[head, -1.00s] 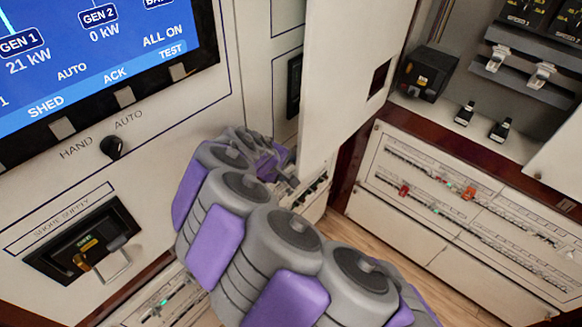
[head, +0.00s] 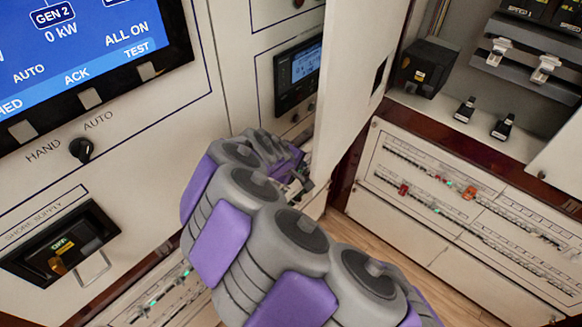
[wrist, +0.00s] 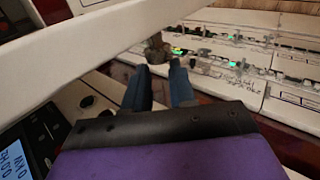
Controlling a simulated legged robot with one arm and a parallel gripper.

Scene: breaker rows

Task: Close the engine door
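A white door panel (head: 360,75) stands ajar in the upper middle of the head view, seen at a steep angle; I take it as the engine door. A recessed panel with a small screen (head: 303,68) shows to its left. My gripper (head: 300,184) is by the door's lower left edge, partly hidden by my arm. In the wrist view a long white slab (wrist: 90,45), likely the door's edge, crosses the upper left. My gripper's two dark fingers (wrist: 159,72) are apart with nothing clearly between them. Whether the gripper touches the door, I cannot tell.
A large display panel (head: 85,55) and a shore supply breaker (head: 62,250) are on the left. An open cabinet with breakers (head: 530,60) and a lower panel with breaker rows (head: 460,195) stand on the right. Some wooden floor (head: 400,255) is clear between.

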